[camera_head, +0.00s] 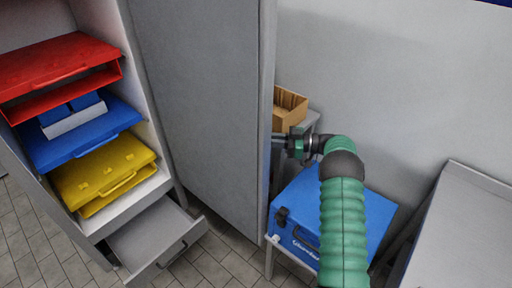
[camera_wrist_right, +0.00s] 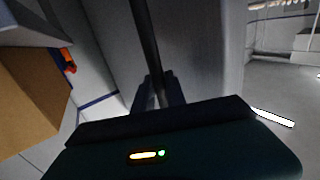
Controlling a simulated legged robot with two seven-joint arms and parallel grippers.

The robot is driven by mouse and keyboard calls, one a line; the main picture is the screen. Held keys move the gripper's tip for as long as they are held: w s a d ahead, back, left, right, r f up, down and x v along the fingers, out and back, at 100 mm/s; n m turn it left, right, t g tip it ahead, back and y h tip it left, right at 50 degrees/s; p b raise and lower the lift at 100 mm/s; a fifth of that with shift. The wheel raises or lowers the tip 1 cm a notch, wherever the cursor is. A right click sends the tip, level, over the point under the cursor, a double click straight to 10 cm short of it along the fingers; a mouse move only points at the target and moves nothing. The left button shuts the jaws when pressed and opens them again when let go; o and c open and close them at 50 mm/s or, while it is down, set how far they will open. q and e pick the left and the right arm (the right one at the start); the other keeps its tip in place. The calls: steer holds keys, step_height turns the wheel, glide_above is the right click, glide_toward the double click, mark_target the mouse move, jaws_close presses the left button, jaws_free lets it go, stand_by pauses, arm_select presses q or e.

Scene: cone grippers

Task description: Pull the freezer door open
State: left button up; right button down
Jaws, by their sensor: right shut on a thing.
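The freezer door (camera_head: 200,90) is a tall grey panel in the middle of the head view. It stands swung out from the cabinet (camera_head: 160,140), whose inside shows on the left. My right gripper (camera_head: 280,140) is at the door's right edge, on its far side, its fingertips partly hidden there. In the right wrist view my right gripper (camera_wrist_right: 157,92) is shut on a dark upright bar, the door handle (camera_wrist_right: 146,40), which runs along the grey door face. My left gripper is in neither view.
Red (camera_head: 65,65), blue (camera_head: 75,130) and yellow cases (camera_head: 105,170) fill the shelves. A grey drawer (camera_head: 155,235) juts out below. A blue box (camera_head: 335,215) and a cardboard box (camera_head: 288,108) stand right of the door. A grey surface (camera_head: 460,235) is at far right.

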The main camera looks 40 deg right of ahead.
steer(key=shift+w+d+r+n+g, duration=0.1)
steer(key=shift+w+d+n+g, duration=0.1)
steer(key=shift+w+d, duration=0.25)
steer(key=shift+w+d+n+g, duration=0.1)
steer(key=shift+w+d+n, duration=0.1)
steer(key=shift+d, duration=0.35)
steer(key=c, duration=1.6)
jaws_free()
steer(key=shift+w+d, duration=0.1)
steer(key=shift+o, duration=1.2)
steer(key=shift+w, duration=0.15)
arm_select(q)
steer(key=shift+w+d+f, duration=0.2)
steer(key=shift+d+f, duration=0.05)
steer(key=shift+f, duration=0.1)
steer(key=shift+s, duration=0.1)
arm_select(e)
steer(key=shift+s, duration=0.2)
arm_select(q)
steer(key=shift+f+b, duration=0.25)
steer(key=shift+b, duration=0.25)
arm_select(e)
steer(key=v, duration=1.2)
steer(key=shift+f, duration=0.3)
steer(key=shift+w+d+f, duration=0.1)
steer(key=shift+d, duration=0.05)
